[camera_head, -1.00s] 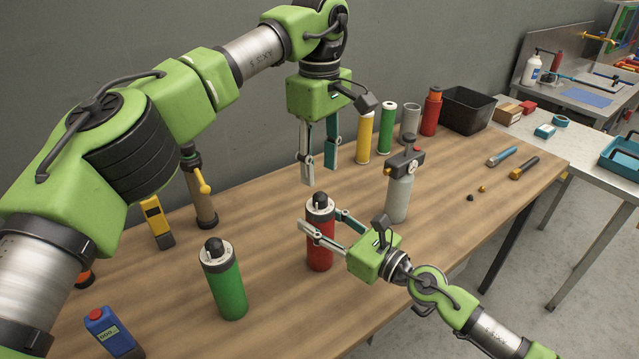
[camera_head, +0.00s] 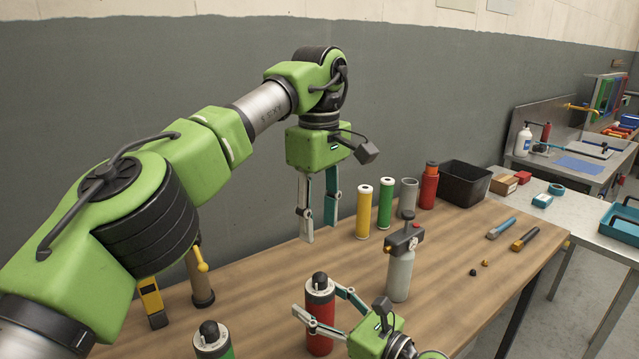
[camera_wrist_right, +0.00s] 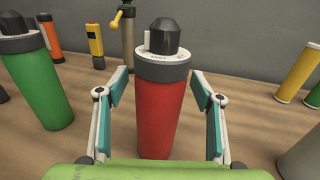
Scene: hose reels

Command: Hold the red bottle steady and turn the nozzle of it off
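The red bottle (camera_head: 320,318) stands upright on the wooden table, with a dark collar, a pale marked ring and a black nozzle (camera_head: 319,281) on top. In the right wrist view the red bottle (camera_wrist_right: 162,115) stands between my right gripper's fingers, with gaps on both sides, and its nozzle (camera_wrist_right: 165,36) shows clearly. My right gripper (camera_head: 322,306) is open around the bottle's upper body, not closed on it. My left gripper (camera_head: 318,215) is open, empty and pointing down, above and behind the red bottle.
A green bottle (camera_head: 212,343) stands left of the red one. A grey spray bottle (camera_head: 399,270) stands to its right. Yellow (camera_head: 364,212) and green (camera_head: 385,203) cylinders and a black bin (camera_head: 464,183) stand at the back. Clear tabletop lies behind the red bottle.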

